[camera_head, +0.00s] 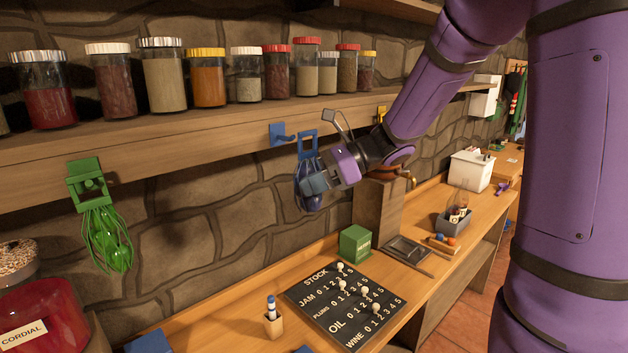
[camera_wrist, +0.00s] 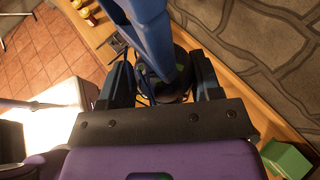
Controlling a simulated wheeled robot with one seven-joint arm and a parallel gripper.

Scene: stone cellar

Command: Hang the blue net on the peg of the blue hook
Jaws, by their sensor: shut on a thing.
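The blue hook (camera_head: 279,133) is fixed to the front edge of the shelf in the head view, its peg pointing out to the right. The blue net (camera_head: 303,196) is dark, with an upright rectangular blue loop (camera_head: 307,141) on top. My gripper (camera_head: 316,184) is shut on the blue net, below the loop. The loop stands just right of the hook in the picture; I cannot tell the depth gap between them. In the wrist view the blue strap (camera_wrist: 145,30) runs up between my fingers (camera_wrist: 163,78), with the dark net behind them. The net is partly hidden by my gripper.
A green net (camera_head: 107,238) hangs from a green hook (camera_head: 88,182) at left. Several jars line the shelf (camera_head: 200,125) above. A yellow hook (camera_head: 382,113) sits further right.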

